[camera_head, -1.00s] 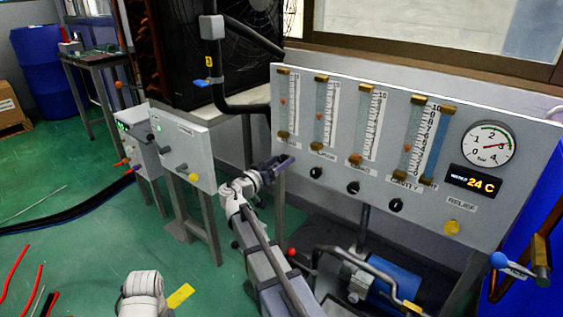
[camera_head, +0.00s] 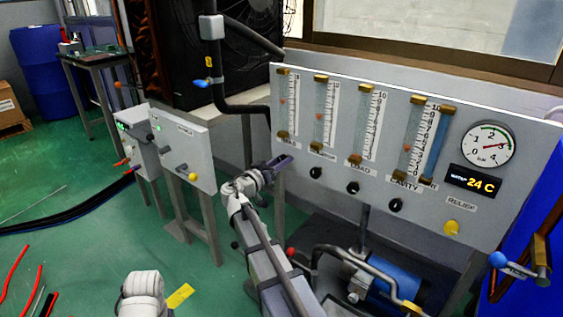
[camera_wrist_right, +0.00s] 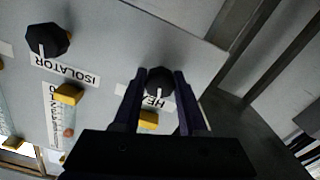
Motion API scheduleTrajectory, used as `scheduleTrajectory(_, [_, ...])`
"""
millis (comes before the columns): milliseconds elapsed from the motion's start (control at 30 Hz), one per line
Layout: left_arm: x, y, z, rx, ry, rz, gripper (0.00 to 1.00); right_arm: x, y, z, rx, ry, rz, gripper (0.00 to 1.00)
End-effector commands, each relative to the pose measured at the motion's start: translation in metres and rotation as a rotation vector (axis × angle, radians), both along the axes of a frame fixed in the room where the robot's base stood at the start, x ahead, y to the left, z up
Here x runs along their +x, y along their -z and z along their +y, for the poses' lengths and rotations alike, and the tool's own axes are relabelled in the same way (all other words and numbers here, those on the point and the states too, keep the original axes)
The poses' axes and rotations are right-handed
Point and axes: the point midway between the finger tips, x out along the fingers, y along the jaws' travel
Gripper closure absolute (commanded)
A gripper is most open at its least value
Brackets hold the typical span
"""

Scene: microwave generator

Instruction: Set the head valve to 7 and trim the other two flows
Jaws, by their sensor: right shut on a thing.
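The grey panel (camera_head: 470,120) carries several tall flow tubes with numbered scales. The leftmost tube (camera_head: 281,105) has a small red float in its upper half. My right gripper (camera_head: 286,160) is at the panel's lower left corner, its jaws closed around the black head knob (camera_wrist_right: 160,82). The knob has a white pointer line, and a finger partly covers its label. The isolator knob (camera_head: 315,173) is free beside it and shows in the right wrist view (camera_wrist_right: 47,40). The load knob (camera_head: 352,188) and cavity knob (camera_head: 395,205) are also untouched. My left gripper is out of view.
A pressure gauge (camera_head: 488,144), a 24 C display (camera_head: 472,181) and a yellow relief knob (camera_head: 451,227) are on the panel's right. A blue pump (camera_head: 392,288) and pipes stand below. A grey box (camera_head: 186,150) is left of my right gripper.

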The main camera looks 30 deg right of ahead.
Motion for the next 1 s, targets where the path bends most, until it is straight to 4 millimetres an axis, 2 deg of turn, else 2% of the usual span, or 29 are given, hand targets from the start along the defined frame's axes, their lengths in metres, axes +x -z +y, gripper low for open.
scheduleTrajectory(267, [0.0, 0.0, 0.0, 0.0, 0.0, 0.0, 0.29, 0.0, 0.0, 0.0002, -0.008, 0.0, 0.019, 1.0])
scheduleTrajectory(633, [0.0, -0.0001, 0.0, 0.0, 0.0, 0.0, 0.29, -0.0002, 0.0, 0.0001, -0.112, 0.0, 0.271, 1.0])
scheduleTrajectory(967, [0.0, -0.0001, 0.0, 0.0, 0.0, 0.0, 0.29, -0.0001, 0.0, 0.0003, -0.117, 0.0, 0.284, 1.0])
scheduleTrajectory(1000, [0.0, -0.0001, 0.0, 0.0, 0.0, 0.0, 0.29, -0.0001, 0.0, 0.0003, -0.117, -0.001, 0.283, 0.54])
